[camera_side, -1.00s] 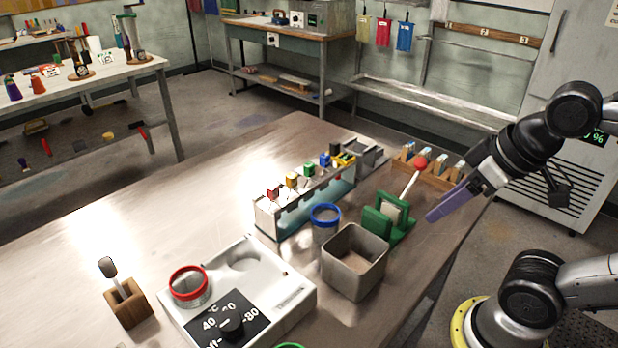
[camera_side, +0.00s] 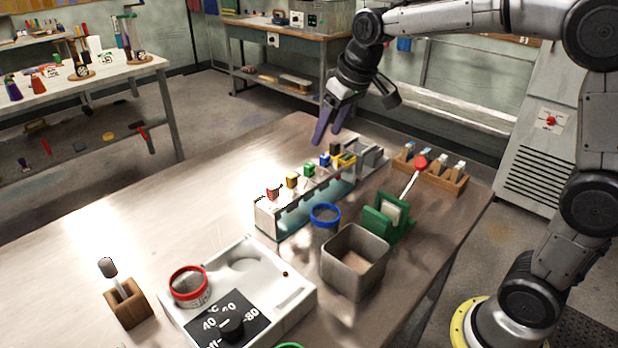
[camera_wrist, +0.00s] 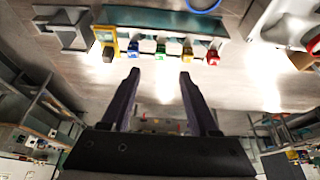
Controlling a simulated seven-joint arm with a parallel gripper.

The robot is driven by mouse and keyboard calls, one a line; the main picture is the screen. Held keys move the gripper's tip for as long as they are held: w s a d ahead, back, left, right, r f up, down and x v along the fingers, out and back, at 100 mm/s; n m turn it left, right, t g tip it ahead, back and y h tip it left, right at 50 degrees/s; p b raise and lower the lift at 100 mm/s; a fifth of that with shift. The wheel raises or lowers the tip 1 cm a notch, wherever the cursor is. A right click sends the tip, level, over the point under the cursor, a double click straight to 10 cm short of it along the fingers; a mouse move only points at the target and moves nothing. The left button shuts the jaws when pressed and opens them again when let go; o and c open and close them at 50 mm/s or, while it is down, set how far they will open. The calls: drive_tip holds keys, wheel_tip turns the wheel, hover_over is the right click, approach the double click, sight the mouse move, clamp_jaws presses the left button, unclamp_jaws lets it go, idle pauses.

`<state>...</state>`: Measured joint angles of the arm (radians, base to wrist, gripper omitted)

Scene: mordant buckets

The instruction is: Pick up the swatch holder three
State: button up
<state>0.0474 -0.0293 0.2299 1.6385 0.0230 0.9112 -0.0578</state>
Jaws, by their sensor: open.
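Several swatch holders with coloured tops stand in a row in a long rack (camera_side: 262,222): red (camera_side: 273,191), yellow (camera_side: 291,181), green (camera_side: 309,170), blue (camera_side: 324,160) and black (camera_side: 335,149). The green one is the middle of the row; I cannot read which bears the number three. My gripper (camera_side: 327,138) is open and empty, above and behind the rack's far end. In the wrist view the row lies beyond my open fingers (camera_wrist: 160,72), with the green holder (camera_wrist: 160,50) roughly in line with the gap between them.
A blue-rimmed beaker (camera_side: 326,216), a square metal bin (camera_side: 355,262) and a green stand (camera_side: 388,218) are in front of the rack. A white heater (camera_side: 290,296) with a red-rimmed beaker (camera_side: 189,285) stands nearer.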

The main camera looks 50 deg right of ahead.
sight(309, 165)
drive_tip(key=x, duration=0.7)
drive_tip(key=shift+w+f, duration=0.1)
drive_tip(key=shift+f, duration=0.05)
drive_tip(key=shift+w+x, duration=0.15)
drive_tip(key=shift+x, duration=1.15)
drive_tip(key=shift+w+x, duration=0.15)
drive_tip(key=shift+x, duration=1.15)
clamp_jaws()
